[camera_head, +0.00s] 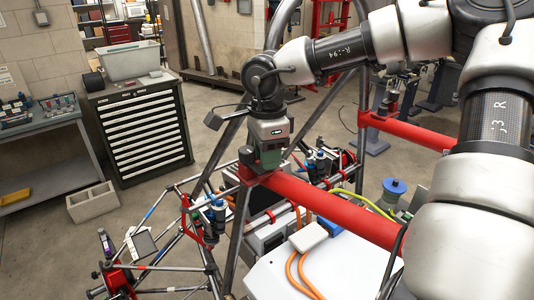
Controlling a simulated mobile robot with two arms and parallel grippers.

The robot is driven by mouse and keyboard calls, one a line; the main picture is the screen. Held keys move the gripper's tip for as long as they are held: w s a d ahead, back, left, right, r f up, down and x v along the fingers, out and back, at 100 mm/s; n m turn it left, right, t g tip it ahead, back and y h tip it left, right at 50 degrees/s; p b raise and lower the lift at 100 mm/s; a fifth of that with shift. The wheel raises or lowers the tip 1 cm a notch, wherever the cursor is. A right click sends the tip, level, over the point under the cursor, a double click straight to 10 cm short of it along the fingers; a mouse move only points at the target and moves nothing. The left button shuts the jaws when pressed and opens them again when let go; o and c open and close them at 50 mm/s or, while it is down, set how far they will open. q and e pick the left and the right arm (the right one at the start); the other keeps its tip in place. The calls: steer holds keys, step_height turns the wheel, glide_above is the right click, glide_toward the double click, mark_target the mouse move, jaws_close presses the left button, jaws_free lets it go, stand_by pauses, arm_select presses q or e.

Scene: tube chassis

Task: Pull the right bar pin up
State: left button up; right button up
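My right arm comes in from the upper right and reaches down to the near red bar (335,212) of the tube chassis. My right gripper (264,168) is at the left end of this bar, pointing down, just over or against it. No bar pin shows clearly there; the gripper body covers that spot. I cannot tell whether its fingers are open or shut, or whether they hold a pin. A second red bar (412,133) lies farther back, to the right. My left gripper is not in view.
Grey chassis tubes (236,220) rise around the gripper. A white panel (335,268) with orange cables lies in front of the near bar. A drawer cabinet (140,130) and a concrete block (93,203) stand on the floor at left. Open floor lies between cabinet and chassis.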

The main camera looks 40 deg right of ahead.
jaws_close()
steer(key=shift+r, duration=1.85)
steer(key=shift+w, duration=0.15)
steer(key=o, duration=0.7)
jaws_free()
steer(key=shift+r, duration=0.1)
